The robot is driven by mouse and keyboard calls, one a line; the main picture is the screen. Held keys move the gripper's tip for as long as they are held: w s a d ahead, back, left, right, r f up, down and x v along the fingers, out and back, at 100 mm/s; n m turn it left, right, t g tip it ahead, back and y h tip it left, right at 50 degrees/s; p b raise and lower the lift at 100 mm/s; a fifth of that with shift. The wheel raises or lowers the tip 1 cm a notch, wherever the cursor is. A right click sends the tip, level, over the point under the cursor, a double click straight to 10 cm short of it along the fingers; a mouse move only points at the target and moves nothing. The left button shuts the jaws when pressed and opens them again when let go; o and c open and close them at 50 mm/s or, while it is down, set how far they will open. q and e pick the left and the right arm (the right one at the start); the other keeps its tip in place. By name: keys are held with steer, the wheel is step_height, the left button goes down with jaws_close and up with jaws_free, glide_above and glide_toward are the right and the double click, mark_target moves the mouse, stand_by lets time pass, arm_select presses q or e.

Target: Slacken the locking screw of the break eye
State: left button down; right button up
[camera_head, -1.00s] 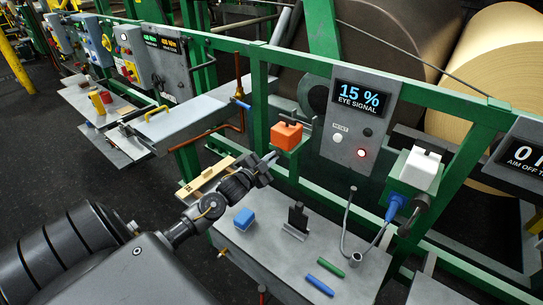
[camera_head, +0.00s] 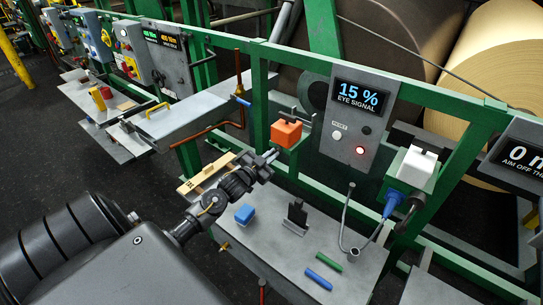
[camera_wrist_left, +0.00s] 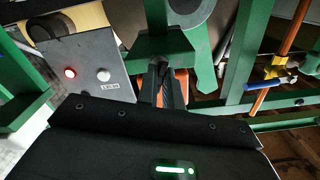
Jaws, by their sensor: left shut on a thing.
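An orange block (camera_head: 286,133) sits on a green bracket on the frame, left of the grey panel (camera_head: 357,115) reading 15 % EYE SIGNAL. A white block (camera_head: 418,168) with a blue cable plug sits right of the panel. I cannot tell which block is the break eye. My left gripper (camera_head: 272,156) is just below and left of the orange block. In the left wrist view the dark fingers (camera_wrist_left: 163,84) are together, with orange (camera_wrist_left: 181,84) behind them. They are shut on a small part that they hide. The locking screw cannot be made out. My right gripper is out of view.
Below is a grey shelf (camera_head: 335,262) with a blue block (camera_head: 245,214), a black stand (camera_head: 297,213), and green (camera_head: 329,262) and blue (camera_head: 319,280) rods. A wooden piece (camera_head: 205,172) lies left. A bent metal rod (camera_head: 346,222) rises near the shelf's middle.

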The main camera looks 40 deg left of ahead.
arm_select(q)
steer(key=c, duration=1.6)
jaws_free()
steer(key=shift+o, duration=0.2)
steer(key=s+b, duration=0.3)
steer(key=s, duration=0.7)
steer(key=shift+s, duration=0.35)
steer(key=shift+d, duration=0.1)
